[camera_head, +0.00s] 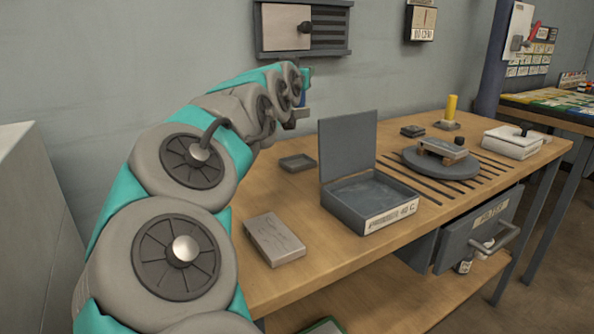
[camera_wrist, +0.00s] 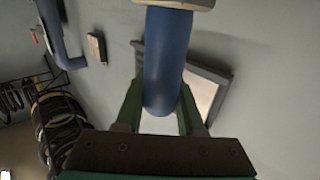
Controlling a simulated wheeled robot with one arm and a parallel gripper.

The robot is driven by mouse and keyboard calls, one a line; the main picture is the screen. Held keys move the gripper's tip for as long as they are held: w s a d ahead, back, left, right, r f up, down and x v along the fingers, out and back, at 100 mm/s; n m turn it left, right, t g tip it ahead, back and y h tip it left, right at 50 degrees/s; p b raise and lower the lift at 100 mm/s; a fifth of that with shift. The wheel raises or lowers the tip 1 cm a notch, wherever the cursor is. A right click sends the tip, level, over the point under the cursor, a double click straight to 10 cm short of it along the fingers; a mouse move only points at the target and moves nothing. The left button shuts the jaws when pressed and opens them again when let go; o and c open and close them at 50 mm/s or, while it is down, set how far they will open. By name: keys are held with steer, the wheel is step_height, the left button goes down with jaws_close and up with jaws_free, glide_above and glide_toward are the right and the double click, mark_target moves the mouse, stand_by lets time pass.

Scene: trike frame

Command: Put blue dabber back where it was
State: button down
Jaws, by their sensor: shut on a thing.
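The blue dabber (camera_wrist: 167,60) is a blue cylinder with a rounded end and a pale part at the top of the wrist view. My gripper (camera_wrist: 160,95) is shut on it, one green finger on each side. In the head view my gripper (camera_head: 302,92) is raised above the back left of the workbench, near the wall. My arm hides most of the dabber there. A yellow dabber (camera_head: 452,107) stands upright on a small base at the back of the bench.
On the wooden workbench (camera_head: 325,247) are an open grey box (camera_head: 347,150), a small dark tray (camera_head: 297,162), a grey block (camera_head: 274,239) and a round turntable (camera_head: 440,165). A drawer (camera_head: 480,232) is pulled open at the front. A wall cabinet (camera_head: 287,27) hangs behind.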

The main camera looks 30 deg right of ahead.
step_height(320, 180, down, 12)
steer(key=shift+r, duration=0.1)
stand_by(0.5)
steer(key=shift+b, duration=0.3)
steer(key=c, duration=0.5)
jaws_free()
steer(key=shift+a, duration=0.1)
steer(key=shift+b+v, duration=0.7)
steer(key=shift+v, duration=3)
steer(key=shift+r, duration=0.15)
